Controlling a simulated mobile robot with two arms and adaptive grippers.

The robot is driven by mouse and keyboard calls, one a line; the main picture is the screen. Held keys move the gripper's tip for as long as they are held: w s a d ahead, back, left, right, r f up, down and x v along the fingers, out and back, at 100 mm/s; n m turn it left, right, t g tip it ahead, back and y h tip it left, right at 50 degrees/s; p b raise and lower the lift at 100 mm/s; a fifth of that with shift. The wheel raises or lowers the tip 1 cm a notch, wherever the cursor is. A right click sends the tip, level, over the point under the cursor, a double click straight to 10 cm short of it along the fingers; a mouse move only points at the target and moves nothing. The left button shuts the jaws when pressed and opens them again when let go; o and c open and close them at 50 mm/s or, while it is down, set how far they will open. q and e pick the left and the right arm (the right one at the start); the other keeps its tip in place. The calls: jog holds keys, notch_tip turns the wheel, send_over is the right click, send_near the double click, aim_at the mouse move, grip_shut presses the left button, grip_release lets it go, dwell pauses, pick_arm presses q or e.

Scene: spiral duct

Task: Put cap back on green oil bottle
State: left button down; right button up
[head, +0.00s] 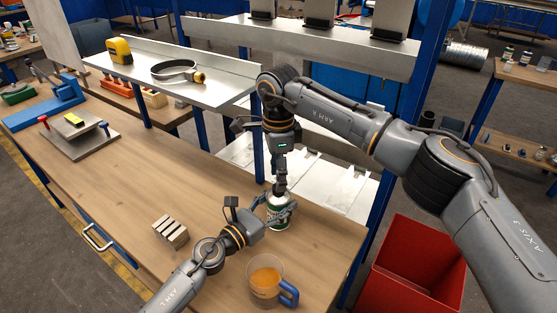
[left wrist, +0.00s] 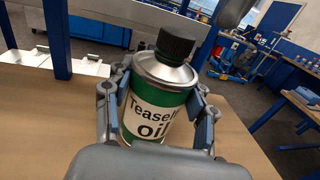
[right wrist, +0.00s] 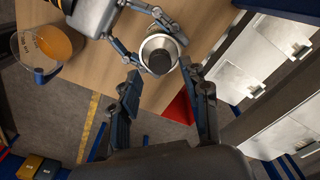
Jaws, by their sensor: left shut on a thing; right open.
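The green and white oil bottle (head: 278,214) stands upright on the bench and reads "oil" in the left wrist view (left wrist: 150,115). My left gripper (head: 281,211) is shut around its body, one finger on each side. A black ribbed cap (left wrist: 176,45) sits on the bottle's neck; how tightly cannot be told. From above, the cap (right wrist: 159,62) shows as a dark disc inside the silver bottle top. My right gripper (right wrist: 160,74) is open, pointing down over the bottle, with its fingertips apart on either side near the cap. In the head view the right gripper hides the cap.
A glass mug (head: 266,280) of amber liquid with a blue handle stands near the front. A slotted metal block (head: 170,232) lies to the left. A metal shelf (head: 180,75) carries a tape measure and a clamp ring. A red bin (head: 415,265) stands beyond the bench's right edge.

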jog(key=shift+f, duration=1.5)
grip_shut()
jog(key=m, duration=1.2)
jog(key=shift+o, duration=0.3)
grip_release()
jog(key=shift+r, duration=2.3)
